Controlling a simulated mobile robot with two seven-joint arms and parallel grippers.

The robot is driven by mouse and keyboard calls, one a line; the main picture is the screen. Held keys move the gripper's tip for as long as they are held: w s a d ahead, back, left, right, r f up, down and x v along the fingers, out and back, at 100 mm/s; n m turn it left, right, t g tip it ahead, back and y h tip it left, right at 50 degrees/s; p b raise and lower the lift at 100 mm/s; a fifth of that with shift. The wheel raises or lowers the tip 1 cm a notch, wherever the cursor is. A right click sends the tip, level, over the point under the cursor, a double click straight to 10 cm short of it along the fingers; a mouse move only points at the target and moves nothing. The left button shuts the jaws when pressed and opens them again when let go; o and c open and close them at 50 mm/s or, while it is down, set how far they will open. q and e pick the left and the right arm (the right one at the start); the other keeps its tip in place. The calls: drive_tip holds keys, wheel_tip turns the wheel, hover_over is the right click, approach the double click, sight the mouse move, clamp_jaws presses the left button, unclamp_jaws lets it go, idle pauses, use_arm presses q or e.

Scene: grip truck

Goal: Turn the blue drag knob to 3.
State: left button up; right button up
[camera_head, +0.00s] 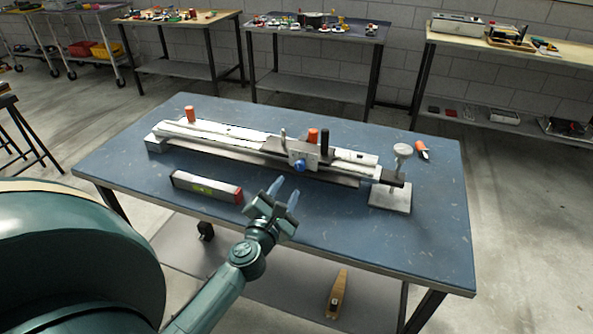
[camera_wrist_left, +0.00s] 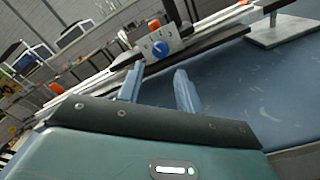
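The blue drag knob (camera_head: 299,166) sits on the front of a light grey carriage plate (camera_head: 298,155) on a long white rail device (camera_head: 230,138). My right gripper is in neither view.
A level-like block (camera_head: 207,188) lies left of my left gripper. A grey stand (camera_head: 391,196) is at the device's right end, with an orange-handled tool (camera_head: 421,148) behind it. The blue tabletop (camera_head: 340,225) is bare at the front right.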

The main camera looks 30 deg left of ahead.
sight(299, 168)
use_arm(q)
drive_tip(key=x, duration=0.8)
drive_tip(key=shift+d, duration=0.1)
drive_tip(key=c, duration=0.7)
